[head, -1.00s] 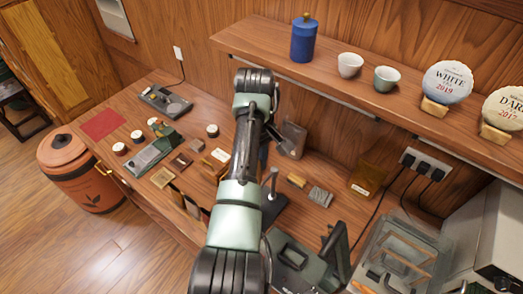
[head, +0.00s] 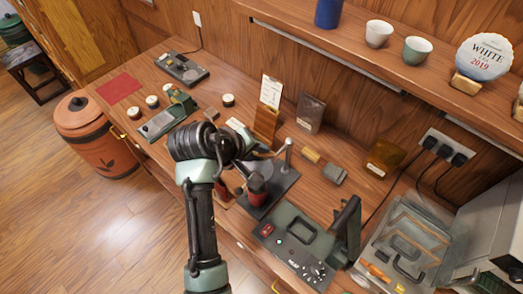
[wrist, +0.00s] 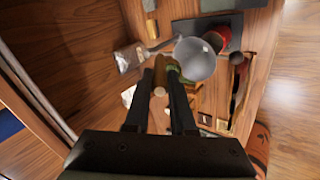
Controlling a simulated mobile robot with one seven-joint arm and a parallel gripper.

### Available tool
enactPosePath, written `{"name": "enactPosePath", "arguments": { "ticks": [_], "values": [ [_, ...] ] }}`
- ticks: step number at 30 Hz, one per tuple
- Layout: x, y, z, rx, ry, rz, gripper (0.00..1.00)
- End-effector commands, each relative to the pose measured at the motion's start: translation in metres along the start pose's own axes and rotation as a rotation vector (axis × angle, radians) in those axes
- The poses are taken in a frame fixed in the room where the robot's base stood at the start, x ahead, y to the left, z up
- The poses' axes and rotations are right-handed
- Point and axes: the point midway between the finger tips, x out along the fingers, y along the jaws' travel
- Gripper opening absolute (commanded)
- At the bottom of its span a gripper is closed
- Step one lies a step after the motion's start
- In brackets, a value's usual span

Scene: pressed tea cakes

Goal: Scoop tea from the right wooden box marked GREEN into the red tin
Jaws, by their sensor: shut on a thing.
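My gripper (wrist: 165,68) is shut on what seems to be a scoop, with a light round wooden handle end (wrist: 160,92) between the fingers. A shiny grey round bowl (wrist: 195,60) shows beside the fingertips, above the worktop. In the head view my arm hides most of the gripper. A small red tin (head: 257,184) stands on a dark base right of my wrist; it seems to show in the wrist view (wrist: 223,36). The wooden boxes are largely hidden behind my arm and fingers, and I cannot read a GREEN mark.
A brown wooden stand (head: 265,121) with a white card is behind my wrist, beside a grey packet (head: 310,113). A green-grey device (head: 293,243) stands at the front right. A shelf (head: 380,75) with cups overhangs the back. A red mat (head: 118,88) lies far left.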

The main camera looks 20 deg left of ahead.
Motion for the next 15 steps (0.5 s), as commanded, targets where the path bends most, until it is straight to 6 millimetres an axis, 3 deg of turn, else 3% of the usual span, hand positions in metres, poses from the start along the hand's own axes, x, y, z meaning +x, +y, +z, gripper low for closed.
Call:
{"name": "enactPosePath", "arguments": {
  "ticks": [15],
  "values": [
    [0.001,-0.018,0.005,-0.002,0.052,0.175,0.0]
  ]
}}
